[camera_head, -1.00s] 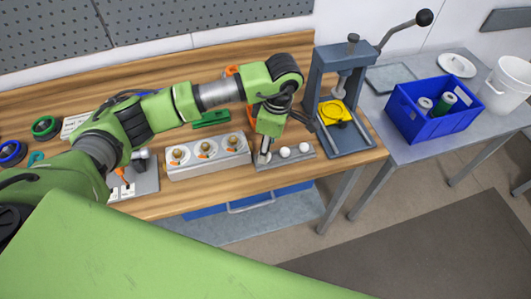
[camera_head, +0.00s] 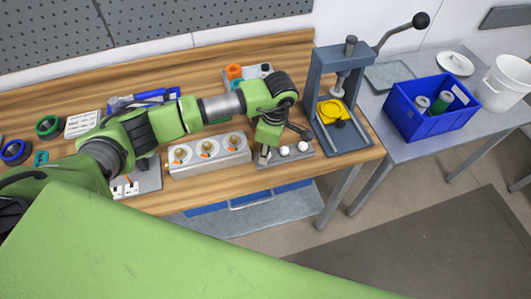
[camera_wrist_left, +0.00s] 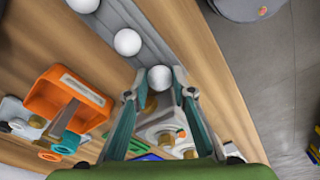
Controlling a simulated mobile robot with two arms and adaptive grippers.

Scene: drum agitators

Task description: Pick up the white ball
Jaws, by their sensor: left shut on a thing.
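Three white balls sit along a narrow grey tray (camera_head: 296,157) at the table's front edge. In the head view two are clear, the middle ball (camera_head: 284,151) and the right ball (camera_head: 302,147). The left end of the tray is largely hidden by my left gripper (camera_head: 264,156). In the left wrist view, my left gripper (camera_wrist_left: 160,92) is shut on the end white ball (camera_wrist_left: 160,77), with a finger on each side. The other two balls stand apart from it in the row. I cannot tell whether the held ball is off the tray. My right gripper is not in view.
A pale block with round fittings (camera_head: 180,171) stands left of the tray. A grey press (camera_head: 313,90) with a yellow part stands close on the right. An orange container (camera_wrist_left: 45,98) lies behind. A blue crate (camera_head: 420,122) is on the side table.

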